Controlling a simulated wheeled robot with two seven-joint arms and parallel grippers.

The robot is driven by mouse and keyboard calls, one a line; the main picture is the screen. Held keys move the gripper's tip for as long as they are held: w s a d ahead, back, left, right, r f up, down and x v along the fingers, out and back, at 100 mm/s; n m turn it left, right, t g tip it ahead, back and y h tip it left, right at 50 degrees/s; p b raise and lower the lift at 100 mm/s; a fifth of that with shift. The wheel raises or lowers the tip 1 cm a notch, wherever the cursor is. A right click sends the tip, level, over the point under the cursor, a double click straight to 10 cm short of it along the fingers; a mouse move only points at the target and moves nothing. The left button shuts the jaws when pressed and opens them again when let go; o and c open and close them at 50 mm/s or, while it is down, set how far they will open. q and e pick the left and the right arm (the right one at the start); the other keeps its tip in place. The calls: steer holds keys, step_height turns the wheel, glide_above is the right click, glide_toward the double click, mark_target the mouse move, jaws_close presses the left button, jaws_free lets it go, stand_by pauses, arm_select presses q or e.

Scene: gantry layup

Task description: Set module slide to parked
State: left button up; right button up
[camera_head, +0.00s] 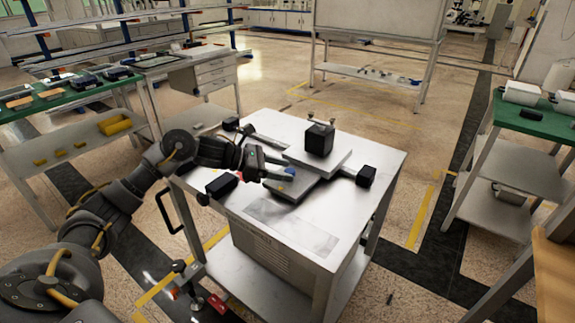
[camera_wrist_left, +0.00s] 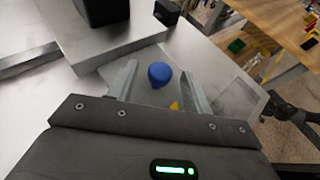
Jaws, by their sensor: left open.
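The module slide on the white cart top shows as stacked grey plates; its upper plate (camera_head: 338,160) carries a black block (camera_head: 319,139). A blue knob (camera_wrist_left: 160,74) stands between the fingers in the left wrist view, in front of the raised plate (camera_wrist_left: 130,45). A yellow triangle mark (camera_wrist_left: 174,106) lies nearer the palm. My left gripper (camera_head: 281,171) is open and low over the lower plate (camera_head: 292,188), with its fingers on either side of the knob. I cannot tell whether a finger touches it. My right gripper is not in view.
The cart (camera_head: 300,240) has black blocks at its edges, one at the right (camera_head: 366,175) and one near my left wrist (camera_head: 221,185). Green-topped benches stand at left (camera_head: 65,97) and right (camera_head: 540,122). The cart top's front is clear.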

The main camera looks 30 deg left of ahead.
arm_select(q)
steer(key=shift+w+d+f, duration=0.2)
steer(key=shift+w+d, duration=0.15)
steer(key=shift+d, duration=0.05)
